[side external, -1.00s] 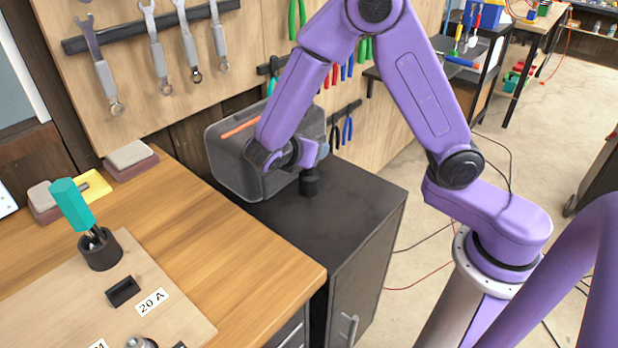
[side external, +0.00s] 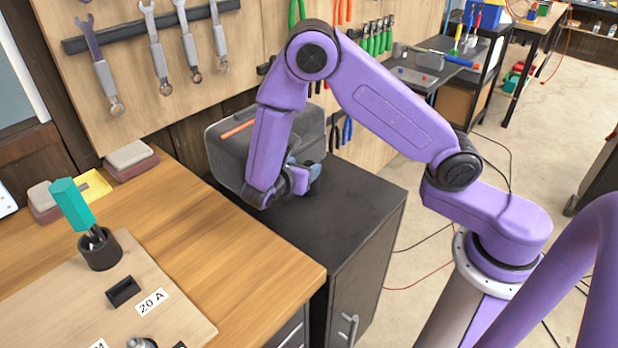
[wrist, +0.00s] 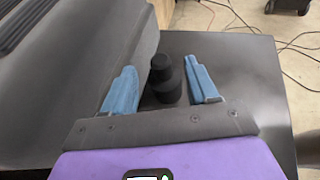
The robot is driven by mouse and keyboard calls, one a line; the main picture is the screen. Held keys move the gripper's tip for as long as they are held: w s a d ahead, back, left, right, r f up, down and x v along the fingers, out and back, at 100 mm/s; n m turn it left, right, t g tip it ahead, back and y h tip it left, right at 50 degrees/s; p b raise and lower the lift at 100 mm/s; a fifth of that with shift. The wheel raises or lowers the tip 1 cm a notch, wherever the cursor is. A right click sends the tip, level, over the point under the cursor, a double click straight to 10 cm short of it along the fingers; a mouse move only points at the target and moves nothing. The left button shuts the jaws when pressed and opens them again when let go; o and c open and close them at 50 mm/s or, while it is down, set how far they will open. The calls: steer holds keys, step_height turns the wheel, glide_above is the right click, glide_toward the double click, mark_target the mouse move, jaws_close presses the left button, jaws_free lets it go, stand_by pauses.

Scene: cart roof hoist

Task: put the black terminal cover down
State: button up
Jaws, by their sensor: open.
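The black terminal cover (wrist: 165,82) is a dark stepped cylinder, narrower at the top, in the wrist view. It appears upright on the dark cabinet top (wrist: 235,75), close to the grey toolbox. My gripper (wrist: 162,88) is open, with one blue finger on each side of the cover. I see a gap at the right finger; contact on the left is hard to tell. In the side view my gripper (side external: 308,176) is low over the cabinet top (side external: 345,215), and the cover is not clearly visible there.
The grey toolbox (side external: 228,165) stands directly left of my gripper. The cabinet top is clear toward its front and right edges. On the wooden bench are a black cup (side external: 100,252) holding a teal-handled tool and a small black block (side external: 123,291).

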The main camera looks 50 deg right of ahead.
mark_target(309, 162)
steer(key=x, duration=0.5)
steer(key=shift+f, duration=0.15)
steer(key=shift+c, duration=0.3)
jaws_close()
steer(key=shift+r, duration=0.5)
step_height(309, 162, up, 2)
steer(key=shift+r, duration=0.1)
steer(key=s+r, duration=0.9)
steer(key=s, duration=0.5)
steer(key=shift+r, duration=0.4)
